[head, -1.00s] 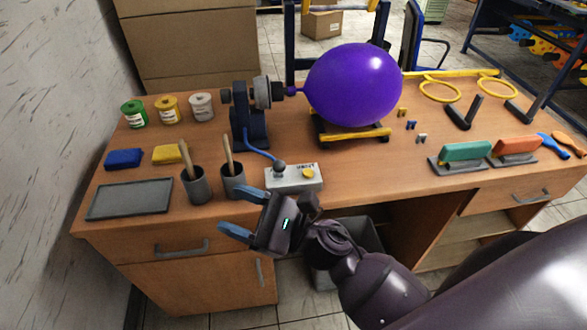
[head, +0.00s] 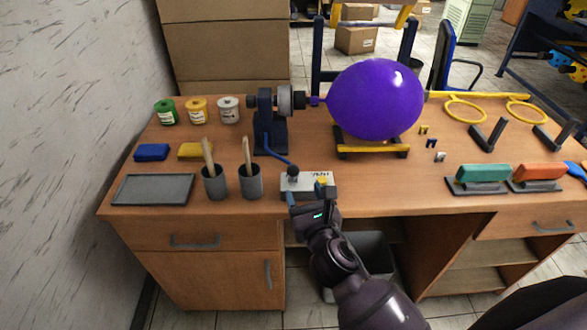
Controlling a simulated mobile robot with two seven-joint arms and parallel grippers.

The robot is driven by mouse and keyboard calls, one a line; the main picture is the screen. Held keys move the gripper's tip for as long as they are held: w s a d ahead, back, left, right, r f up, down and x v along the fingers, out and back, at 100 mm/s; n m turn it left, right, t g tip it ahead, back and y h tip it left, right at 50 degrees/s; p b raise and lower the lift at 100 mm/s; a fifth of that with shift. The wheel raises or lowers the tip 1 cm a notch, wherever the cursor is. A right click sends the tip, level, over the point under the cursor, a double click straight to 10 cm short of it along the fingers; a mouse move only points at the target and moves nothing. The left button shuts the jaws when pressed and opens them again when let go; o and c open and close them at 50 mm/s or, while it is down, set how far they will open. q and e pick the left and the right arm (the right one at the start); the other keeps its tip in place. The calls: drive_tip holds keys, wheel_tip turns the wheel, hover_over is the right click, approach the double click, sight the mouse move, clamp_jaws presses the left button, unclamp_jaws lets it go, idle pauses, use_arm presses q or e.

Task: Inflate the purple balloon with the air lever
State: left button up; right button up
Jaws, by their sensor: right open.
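The purple balloon (head: 376,99) is large and round, its neck attached to the nozzle of the dark blue inflator (head: 270,128) on the desk. It sits over a yellow-edged stand (head: 371,150). The air lever (head: 292,171) has a dark ball knob and stands on the left of a pale control box (head: 308,181), which also has a yellow button (head: 322,182). My right gripper (head: 311,194) is open at the front edge of the box, its blue fingers pointing at it. Contact with the lever cannot be made out. My left gripper is out of view.
Two grey cups (head: 215,183) with wooden sticks stand left of the box, near a grey tray (head: 153,189). Coloured cans (head: 197,112) are behind. Green (head: 484,174) and orange (head: 540,172) stamps stand at the right. The desk (head: 390,190) right of the box is clear.

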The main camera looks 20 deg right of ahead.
sight(295, 174)
drive_tip(key=w, duration=0.8)
drive_tip(key=shift+w, duration=0.35)
clamp_jaws()
